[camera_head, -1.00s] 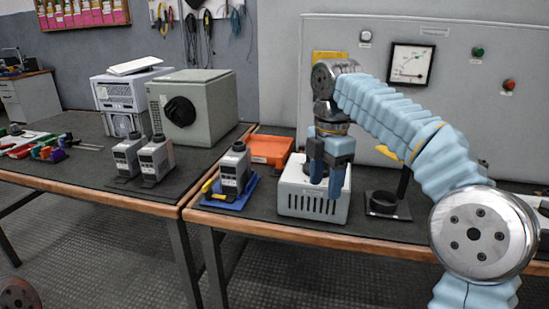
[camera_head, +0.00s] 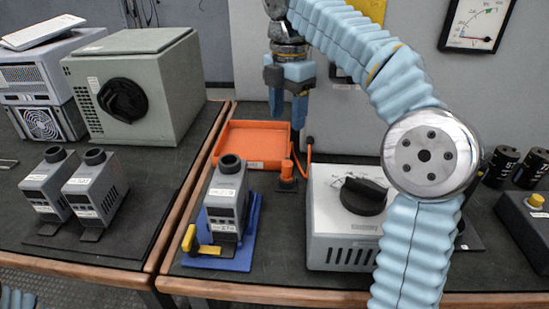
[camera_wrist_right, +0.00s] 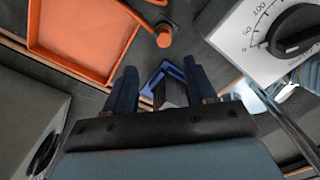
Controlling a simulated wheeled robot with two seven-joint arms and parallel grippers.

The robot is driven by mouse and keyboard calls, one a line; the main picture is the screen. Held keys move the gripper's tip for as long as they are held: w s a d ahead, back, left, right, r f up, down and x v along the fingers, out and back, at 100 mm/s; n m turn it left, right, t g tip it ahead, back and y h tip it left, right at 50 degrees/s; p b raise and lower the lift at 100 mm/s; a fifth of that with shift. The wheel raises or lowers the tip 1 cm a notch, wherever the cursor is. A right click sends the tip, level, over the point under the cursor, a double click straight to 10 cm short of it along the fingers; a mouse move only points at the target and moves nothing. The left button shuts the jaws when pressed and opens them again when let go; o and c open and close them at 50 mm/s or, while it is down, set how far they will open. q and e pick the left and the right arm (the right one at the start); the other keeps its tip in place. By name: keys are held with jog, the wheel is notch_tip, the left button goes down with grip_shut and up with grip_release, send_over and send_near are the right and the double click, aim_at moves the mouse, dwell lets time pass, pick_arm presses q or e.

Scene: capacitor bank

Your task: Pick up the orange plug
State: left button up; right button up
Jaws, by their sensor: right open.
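The orange plug (camera_head: 287,171) stands on the dark bench top, between the orange tray and the white dial box, with an orange cable rising behind it. In the right wrist view the plug (camera_wrist_right: 164,39) shows near the top, beyond my fingers. My right gripper (camera_head: 288,108) hangs fingers down, open and empty, above and apart from the plug, in front of the grey panel. Its two blue fingers (camera_wrist_right: 160,88) also show in the right wrist view with nothing held between them. My left gripper is not in view.
The orange tray (camera_head: 228,136) lies left of the plug. A grey module (camera_head: 226,205) stands on a blue base in front, with a yellow handle. The white dial box (camera_head: 325,213) is close on the right. Two grey modules (camera_head: 95,187) stand on the left bench.

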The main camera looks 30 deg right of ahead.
aim_at(288, 162)
notch_tip(288, 162, down, 8)
jog(key=b, duration=0.2)
jog(key=shift+r+b, duration=0.1)
jog(key=shift+b, duration=0.2)
jog(key=f, duration=0.2)
jog(key=f+b, duration=0.1)
jog(key=f, duration=0.2)
jog(key=shift+s+f, duration=0.3)
jog(key=shift+s, duration=0.1)
jog(key=shift+c, duration=0.5)
grip_shut()
